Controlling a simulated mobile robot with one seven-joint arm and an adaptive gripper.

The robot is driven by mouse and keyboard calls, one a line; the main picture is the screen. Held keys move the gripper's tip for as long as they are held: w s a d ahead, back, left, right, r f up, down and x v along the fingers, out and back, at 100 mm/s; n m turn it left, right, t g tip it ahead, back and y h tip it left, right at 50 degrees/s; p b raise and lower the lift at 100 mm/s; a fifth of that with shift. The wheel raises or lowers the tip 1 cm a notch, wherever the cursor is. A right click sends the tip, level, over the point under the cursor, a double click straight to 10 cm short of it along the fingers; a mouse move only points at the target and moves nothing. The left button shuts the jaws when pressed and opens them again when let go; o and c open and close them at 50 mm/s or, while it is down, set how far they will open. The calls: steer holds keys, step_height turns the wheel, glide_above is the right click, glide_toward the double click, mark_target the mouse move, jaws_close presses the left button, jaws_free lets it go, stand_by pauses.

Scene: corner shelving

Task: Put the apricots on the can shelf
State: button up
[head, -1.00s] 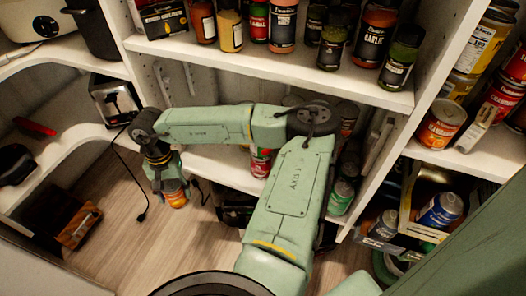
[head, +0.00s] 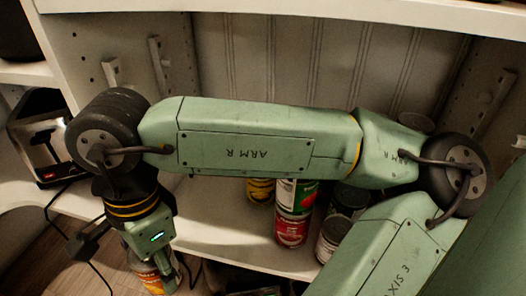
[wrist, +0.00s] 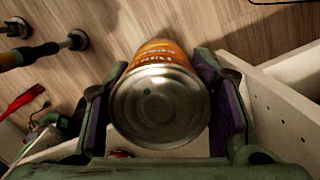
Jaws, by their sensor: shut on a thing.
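My gripper (wrist: 165,103) is shut on an orange-labelled can, the apricots (wrist: 160,103). In the wrist view its bare metal end faces the camera between the two purple-lined fingers. In the head view the can (head: 146,277) hangs under my wrist at the lower left, partly hidden by the gripper and cut by the picture's edge. The can shelf (head: 215,237) is the white shelf behind my arm. Several cans stand on it, including a green-and-red can (head: 293,196) above a red can (head: 291,230). The held can is left of and apart from them.
My forearm crosses in front of the shelf and hides part of its back. A black and silver toaster (head: 42,145) stands on the left shelf. A white upper shelf (head: 330,12) runs above. The can shelf's left part looks clear.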

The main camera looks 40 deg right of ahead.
steer(key=shift+d, duration=0.15)
steer(key=w+d, duration=0.3)
steer(key=w+d+f+b, duration=0.1)
steer(key=w+d, duration=0.3)
steer(key=w+d+b, duration=0.1)
steer(key=w+d, duration=0.2)
steer(key=d, duration=0.1)
steer(key=shift+w+d+f, duration=0.15)
steer(key=shift+f, duration=0.1)
steer(key=shift+w+d+f+b, duration=0.15)
steer(key=shift+f+b, duration=0.7)
steer(key=shift+f, duration=0.9)
steer(key=shift+f, duration=0.2)
steer(key=o, duration=1.5)
steer(key=shift+c, duration=0.2)
